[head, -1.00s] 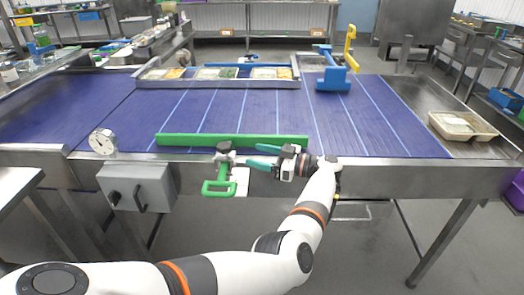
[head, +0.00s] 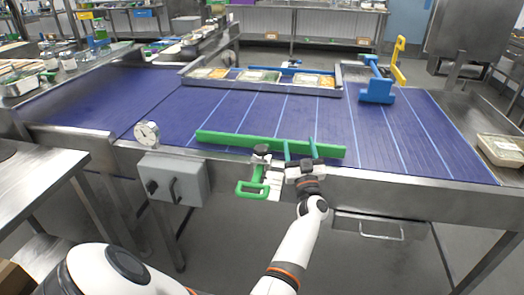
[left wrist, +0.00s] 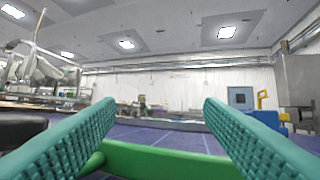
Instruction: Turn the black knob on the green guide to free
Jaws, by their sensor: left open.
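The green guide (head: 225,138) is a long bar lying along the near edge of the blue conveyor. Its black knob (head: 262,149) sits on the clamp at the near edge, above a green loop handle (head: 250,189) and a white plate. My left gripper (head: 299,145) is just right of the knob, apart from it. Its teal fingers are open, point away over the belt and reach to the green bar. In the left wrist view the green bar (left wrist: 165,160) crosses between and below the fingers, and a dark rounded part, probably the knob, shows at the left edge.
A metal tray frame with food trays (head: 258,77), a blue stand (head: 377,92) and a yellow part (head: 398,62) are farther back.

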